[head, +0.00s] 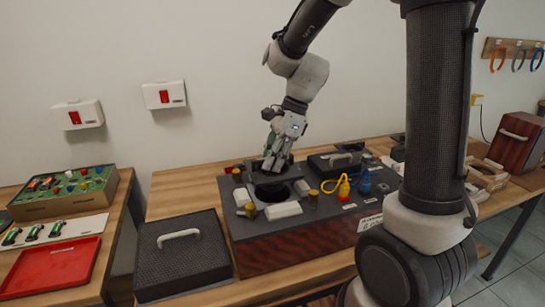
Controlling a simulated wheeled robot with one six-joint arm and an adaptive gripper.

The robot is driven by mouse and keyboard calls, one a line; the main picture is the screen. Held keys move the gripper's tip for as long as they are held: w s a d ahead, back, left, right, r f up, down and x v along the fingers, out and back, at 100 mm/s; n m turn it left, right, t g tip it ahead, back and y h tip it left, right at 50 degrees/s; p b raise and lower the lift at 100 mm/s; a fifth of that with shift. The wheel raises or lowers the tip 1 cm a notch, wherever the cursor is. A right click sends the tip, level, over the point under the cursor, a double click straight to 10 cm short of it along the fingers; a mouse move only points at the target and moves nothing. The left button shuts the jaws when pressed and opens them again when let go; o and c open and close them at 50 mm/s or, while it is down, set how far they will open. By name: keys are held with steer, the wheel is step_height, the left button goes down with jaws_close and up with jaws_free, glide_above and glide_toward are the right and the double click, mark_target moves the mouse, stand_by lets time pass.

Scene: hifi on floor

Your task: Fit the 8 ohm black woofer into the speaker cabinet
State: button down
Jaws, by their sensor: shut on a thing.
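The speaker cabinet lies on the wooden table with its dark grey face up and its red-brown wooden side (300,258) towards me. My gripper (272,167) points down over the left half of that face. It is shut on a black round part, which looks like the black woofer (271,179). The woofer is over or at a round dark opening in the face; I cannot tell whether it touches the rim. The fingers hide part of it. Any 8 ohm marking is too small to read.
Light blocks (283,210), brass-coloured knobs and a yellow cable (335,184) with red and blue plugs stand on the cabinet face. A black handled panel (182,252) lies at left. A red tray (50,267) and a parts box (66,192) are on the left table.

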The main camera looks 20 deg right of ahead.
mark_target(289, 154)
steer(key=shift+f, duration=3.3)
steer(key=shift+f, duration=0.1)
steer(key=c, duration=1.4)
jaws_free()
steer(key=v, duration=1.2)
